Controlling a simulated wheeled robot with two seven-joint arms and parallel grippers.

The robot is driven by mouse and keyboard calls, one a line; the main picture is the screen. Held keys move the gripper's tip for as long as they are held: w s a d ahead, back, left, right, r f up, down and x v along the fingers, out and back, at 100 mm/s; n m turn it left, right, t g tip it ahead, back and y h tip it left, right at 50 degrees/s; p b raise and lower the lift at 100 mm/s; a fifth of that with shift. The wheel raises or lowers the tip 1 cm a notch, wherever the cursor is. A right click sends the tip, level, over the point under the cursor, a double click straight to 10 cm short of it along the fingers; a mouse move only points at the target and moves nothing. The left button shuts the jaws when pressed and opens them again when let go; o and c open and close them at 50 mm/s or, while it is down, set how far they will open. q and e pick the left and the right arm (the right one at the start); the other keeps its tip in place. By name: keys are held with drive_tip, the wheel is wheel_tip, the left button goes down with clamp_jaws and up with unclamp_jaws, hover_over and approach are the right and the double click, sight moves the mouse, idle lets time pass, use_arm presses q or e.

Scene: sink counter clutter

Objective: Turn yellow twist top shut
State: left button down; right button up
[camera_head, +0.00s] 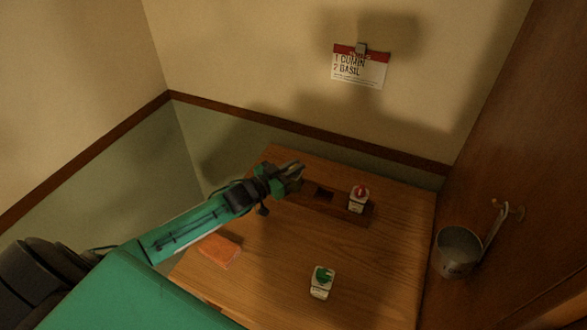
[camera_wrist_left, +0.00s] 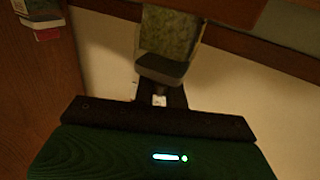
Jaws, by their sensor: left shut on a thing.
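My left gripper (camera_head: 297,168) is over the left end of the dark wooden rack (camera_head: 343,213) at the back of the table. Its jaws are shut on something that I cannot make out. No yellow twist top shows in either view; the gripper covers the rack's left end. In the left wrist view a dark finger (camera_wrist_left: 164,68) shows below a greenish, mottled patch, and I cannot tell what that patch is. A white container with a red top (camera_head: 359,198) stands in the rack's right end. The rack's middle hole is empty. My right gripper is out of view.
A white container with a green top (camera_head: 321,282) stands at the table's front. An orange block (camera_head: 220,251) lies at the left. A metal pot (camera_head: 459,251) hangs on the right wall. A card (camera_head: 359,69) hangs on the back wall. The table's middle is clear.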

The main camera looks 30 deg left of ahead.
use_arm(q)
drive_tip(key=m+g+h+b, duration=0.1)
drive_tip(key=m+h, duration=0.1)
drive_tip(key=m+g+h+b, duration=0.2)
drive_tip(key=h, duration=0.1)
drive_tip(key=shift+w+a+g+h, duration=0.1)
drive_tip(key=shift+a+g+h, duration=0.05)
drive_tip(key=shift+g+h, duration=0.15)
drive_tip(key=m+g+h+b, duration=0.2)
drive_tip(key=m+g, duration=0.1)
drive_tip(key=shift+f+g+h+b, duration=0.1)
drive_tip(key=shift+g+h+b, duration=0.25)
drive_tip(key=shift+g+h, duration=0.05)
drive_tip(key=m+g+h+b, duration=0.2)
drive_tip(key=m+g+b, duration=0.1)
drive_tip(key=m+g, duration=0.1)
drive_tip(key=shift+f+g+b, duration=0.1)
drive_tip(key=shift+g+b, duration=0.25)
drive_tip(key=shift+g, duration=0.35)
drive_tip(key=shift+m+g+h+b, duration=0.3)
drive_tip(key=shift+m+g+b, duration=0.6)
drive_tip(key=shift+g, duration=0.5)
drive_tip(key=shift+r, duration=0.2)
drive_tip(key=c, duration=1.4)
unclamp_jaws()
drive_tip(key=shift+c, duration=0.2)
